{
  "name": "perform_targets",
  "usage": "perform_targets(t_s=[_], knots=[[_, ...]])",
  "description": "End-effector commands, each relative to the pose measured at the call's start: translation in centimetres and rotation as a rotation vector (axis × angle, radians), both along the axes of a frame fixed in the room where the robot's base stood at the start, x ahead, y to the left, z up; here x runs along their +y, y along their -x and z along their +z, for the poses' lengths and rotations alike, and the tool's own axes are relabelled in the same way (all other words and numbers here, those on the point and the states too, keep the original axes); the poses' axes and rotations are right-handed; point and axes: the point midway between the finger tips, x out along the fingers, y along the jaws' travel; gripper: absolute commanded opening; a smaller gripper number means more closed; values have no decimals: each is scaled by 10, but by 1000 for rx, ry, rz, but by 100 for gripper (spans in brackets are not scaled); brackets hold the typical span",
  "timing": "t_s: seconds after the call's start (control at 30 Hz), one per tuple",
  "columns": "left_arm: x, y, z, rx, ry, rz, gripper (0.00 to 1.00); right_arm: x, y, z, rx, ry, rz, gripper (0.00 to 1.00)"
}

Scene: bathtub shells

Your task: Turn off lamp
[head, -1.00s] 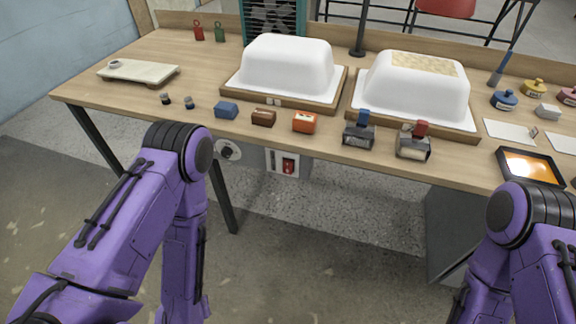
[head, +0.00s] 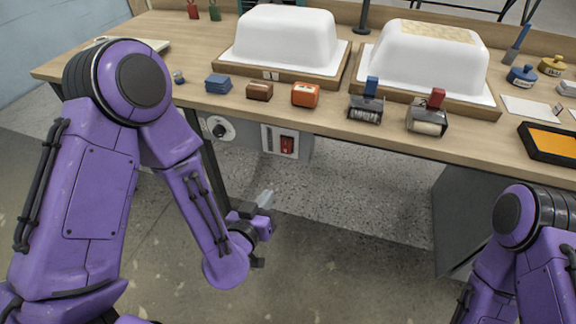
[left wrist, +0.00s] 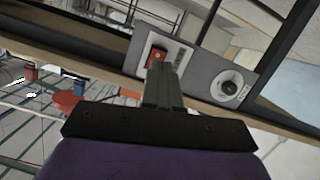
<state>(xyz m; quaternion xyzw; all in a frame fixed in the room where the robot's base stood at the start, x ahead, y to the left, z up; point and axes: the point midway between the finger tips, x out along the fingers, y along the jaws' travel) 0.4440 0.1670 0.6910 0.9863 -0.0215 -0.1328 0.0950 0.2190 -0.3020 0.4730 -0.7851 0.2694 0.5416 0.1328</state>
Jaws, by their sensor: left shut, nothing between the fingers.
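A red switch (head: 287,145) sits in a pale plate on the grey box under the table's front edge. It also shows in the left wrist view (left wrist: 154,63), partly covered by my fingers. A round dark knob (head: 220,129) is to its left in the head view and also shows in the left wrist view (left wrist: 231,88). My left gripper (head: 265,198) is shut and empty, below and in front of the switch in the head view. Its fingers (left wrist: 164,75) overlap the switch plate in the wrist view; contact cannot be told. My right gripper is out of view. No lamp is clearly identifiable.
The wooden table (head: 200,53) carries two white tub shells (head: 285,38) (head: 428,60), several small blocks, and an orange framed panel (head: 552,140). A dark post (head: 363,14) stands behind. A table leg (head: 213,175) is left of my gripper; open floor lies below.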

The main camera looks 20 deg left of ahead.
Motion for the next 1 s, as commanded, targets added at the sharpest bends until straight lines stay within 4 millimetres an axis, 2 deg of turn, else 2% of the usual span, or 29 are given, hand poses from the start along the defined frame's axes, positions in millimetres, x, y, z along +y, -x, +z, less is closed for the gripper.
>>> perform_targets(t_s=[0.07,0.17,0.57,0.67,0.87,0.97,1.0], knots=[[-3,-1,17,-75,-66,-14,0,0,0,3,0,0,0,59],[0,-3,26,-125,-145,-7,0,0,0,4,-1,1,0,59],[1,-5,25,-131,-192,-7,0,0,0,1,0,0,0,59],[2,-10,20,-133,-193,-3,0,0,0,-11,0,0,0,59],[2,-30,11,-136,-185,-1,0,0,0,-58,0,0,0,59],[2,-54,13,-133,-187,2,0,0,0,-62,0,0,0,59],[1,-63,16,-131,-189,-1,0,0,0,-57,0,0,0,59]])
